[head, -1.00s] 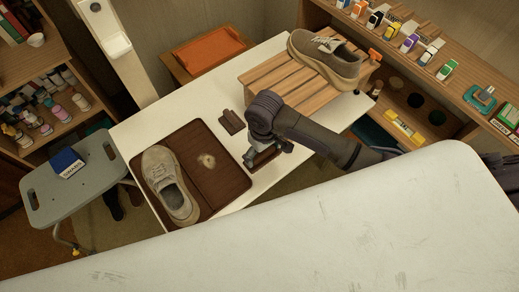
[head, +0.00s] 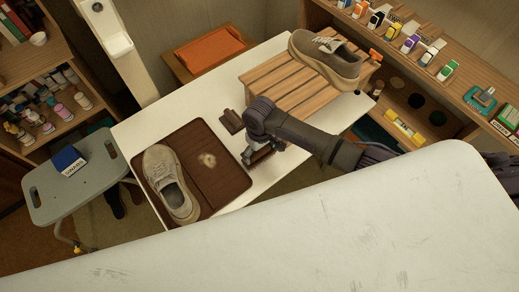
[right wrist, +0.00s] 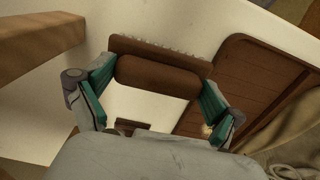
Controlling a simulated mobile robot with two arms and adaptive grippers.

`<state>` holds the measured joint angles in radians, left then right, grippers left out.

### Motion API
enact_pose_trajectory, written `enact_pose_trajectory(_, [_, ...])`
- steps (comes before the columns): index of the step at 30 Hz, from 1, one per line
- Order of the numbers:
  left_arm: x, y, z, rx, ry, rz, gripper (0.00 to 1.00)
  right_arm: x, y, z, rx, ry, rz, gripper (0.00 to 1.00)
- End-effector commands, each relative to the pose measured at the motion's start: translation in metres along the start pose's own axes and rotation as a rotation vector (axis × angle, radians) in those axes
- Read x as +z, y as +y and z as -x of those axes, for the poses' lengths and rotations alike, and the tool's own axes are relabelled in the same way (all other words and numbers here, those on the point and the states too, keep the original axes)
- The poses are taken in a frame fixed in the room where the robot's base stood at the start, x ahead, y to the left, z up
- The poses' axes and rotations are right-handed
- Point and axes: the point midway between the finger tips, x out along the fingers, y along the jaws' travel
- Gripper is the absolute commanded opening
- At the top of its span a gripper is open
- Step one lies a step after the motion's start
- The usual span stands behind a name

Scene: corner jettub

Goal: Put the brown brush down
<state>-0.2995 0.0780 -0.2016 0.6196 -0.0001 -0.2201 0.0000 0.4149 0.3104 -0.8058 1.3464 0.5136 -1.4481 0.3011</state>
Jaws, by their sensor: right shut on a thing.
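My right gripper (head: 254,157) is over the white table, just right of the brown tray (head: 224,194). It is shut on the brown brush (right wrist: 158,76), a rounded brown back with a toothed bristle edge, held lengthwise between the two fingers. The right gripper (right wrist: 157,82) also shows in the right wrist view. In the head view the brush (head: 263,154) is partly hidden by the gripper. I cannot tell whether it touches the table. My left gripper is not in view.
A second dark brown item (head: 231,121) lies on the white table (head: 190,105) close behind my gripper. A beige shoe (head: 168,185) lies on the tray. A slatted wooden stand (head: 283,83) holds another shoe (head: 325,58). A large white surface (head: 300,235) fills the foreground.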

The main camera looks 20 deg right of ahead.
Motion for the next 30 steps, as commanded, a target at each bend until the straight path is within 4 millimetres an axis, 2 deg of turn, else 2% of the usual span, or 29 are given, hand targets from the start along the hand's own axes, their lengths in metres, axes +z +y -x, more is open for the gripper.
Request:
enact_pose_trajectory(1, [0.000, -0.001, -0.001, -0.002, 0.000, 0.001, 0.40, 0.000, 0.000, -0.002, -0.001, 0.000, 0.000, 0.60])
enact_pose_trajectory(2, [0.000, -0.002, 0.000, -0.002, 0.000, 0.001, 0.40, 0.000, 0.000, -0.002, 0.000, 0.000, 0.000, 0.98])
enact_pose_trajectory(3, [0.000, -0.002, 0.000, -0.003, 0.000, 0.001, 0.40, 0.000, 0.000, -0.001, 0.000, 0.000, 0.000, 1.00])
enact_pose_trajectory(12, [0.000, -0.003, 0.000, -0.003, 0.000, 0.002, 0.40, 0.000, 0.000, -0.001, 0.000, 0.000, 0.000, 1.00])
enact_pose_trajectory(16, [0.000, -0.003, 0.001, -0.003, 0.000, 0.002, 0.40, -0.001, 0.000, 0.008, -0.001, 0.002, 0.000, 1.00])
enact_pose_trajectory(30, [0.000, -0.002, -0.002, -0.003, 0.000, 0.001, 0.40, -0.001, 0.000, 0.100, -0.001, 0.004, 0.000, 1.00])
